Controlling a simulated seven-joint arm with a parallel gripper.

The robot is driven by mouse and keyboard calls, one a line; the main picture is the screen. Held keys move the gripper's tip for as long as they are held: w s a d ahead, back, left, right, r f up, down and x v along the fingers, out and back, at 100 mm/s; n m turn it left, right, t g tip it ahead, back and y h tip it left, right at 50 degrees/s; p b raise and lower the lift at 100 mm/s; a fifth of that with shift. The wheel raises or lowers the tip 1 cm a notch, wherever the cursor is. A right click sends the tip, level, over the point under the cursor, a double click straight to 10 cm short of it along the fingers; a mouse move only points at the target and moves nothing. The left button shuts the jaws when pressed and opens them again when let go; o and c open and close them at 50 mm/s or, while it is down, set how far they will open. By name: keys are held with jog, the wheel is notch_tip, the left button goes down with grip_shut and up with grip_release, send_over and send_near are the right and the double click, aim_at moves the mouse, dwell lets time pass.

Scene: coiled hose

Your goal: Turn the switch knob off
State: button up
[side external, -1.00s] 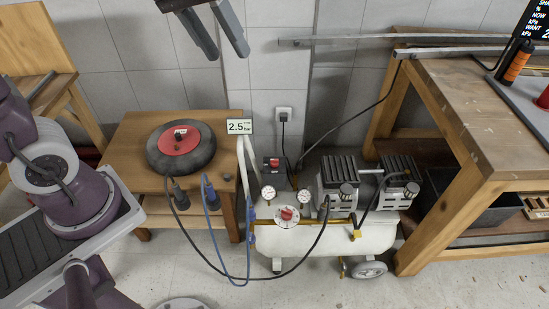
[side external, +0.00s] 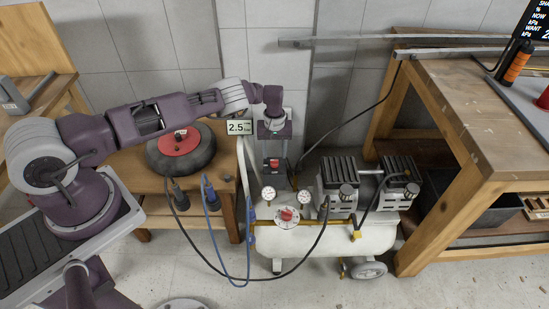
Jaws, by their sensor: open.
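A red switch knob (side external: 274,163) sits on a small dark box above the left end of the white compressor tank (side external: 350,236). My gripper (side external: 275,178) hangs pointing down at this box, its grey fingers overlapping it in the picture. It is open. The red knob shows between the gripper's parts, and most of the box is hidden. I cannot tell whether the fingers touch the knob. A second red knob (side external: 287,214) sits on a round white plate lower down, between two gauges, clear of the gripper.
A tyre with a red hub (side external: 180,141) lies on the wooden table (side external: 226,190) under my arm. A "2.5" sign (side external: 239,127) stands beside the gripper. Black and blue hoses (side external: 216,235) loop in front. Compressor motors (side external: 338,180) and a workbench (side external: 480,110) stand to the right.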

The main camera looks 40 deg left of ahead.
aim_at(275, 160)
jog(key=shift+a+f, duration=0.1)
jog(key=shift+f, duration=1.5)
grip_shut()
